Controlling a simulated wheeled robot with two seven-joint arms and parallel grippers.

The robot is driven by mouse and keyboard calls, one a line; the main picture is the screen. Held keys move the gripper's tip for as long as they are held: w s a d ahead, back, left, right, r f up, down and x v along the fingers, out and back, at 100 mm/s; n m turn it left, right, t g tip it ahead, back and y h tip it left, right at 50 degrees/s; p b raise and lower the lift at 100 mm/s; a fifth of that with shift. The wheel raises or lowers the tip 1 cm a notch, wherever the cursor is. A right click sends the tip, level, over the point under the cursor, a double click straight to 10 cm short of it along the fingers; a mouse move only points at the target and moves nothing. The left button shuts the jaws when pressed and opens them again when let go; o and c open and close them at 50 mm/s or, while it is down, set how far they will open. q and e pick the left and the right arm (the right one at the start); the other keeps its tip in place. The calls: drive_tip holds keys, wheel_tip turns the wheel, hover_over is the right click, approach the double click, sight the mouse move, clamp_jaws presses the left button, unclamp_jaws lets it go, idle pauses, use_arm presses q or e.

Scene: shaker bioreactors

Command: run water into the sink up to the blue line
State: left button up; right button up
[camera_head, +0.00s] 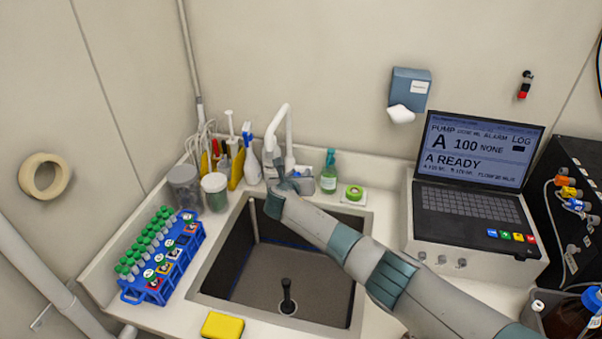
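The dark sink (225,262) is set in the white counter, with a black upright plug or drain post (287,297) on its floor. Part of a blue line (285,243) shows along the inner back wall; my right arm covers some of it. I cannot make out any water in the basin. The white faucet (287,125) stands behind the sink. My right gripper (281,172) reaches the faucet's base, close to its handle; whether it touches is unclear, and its fingers are too small to read. My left gripper is not in view.
A blue rack (190,262) of green-capped tubes stands left of the sink, with two jars (214,190) behind it. A yellow sponge (222,326) lies at the front edge. A pump console (475,262) stands right.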

drive_tip(key=shift+x, duration=1.35)
clamp_jaws()
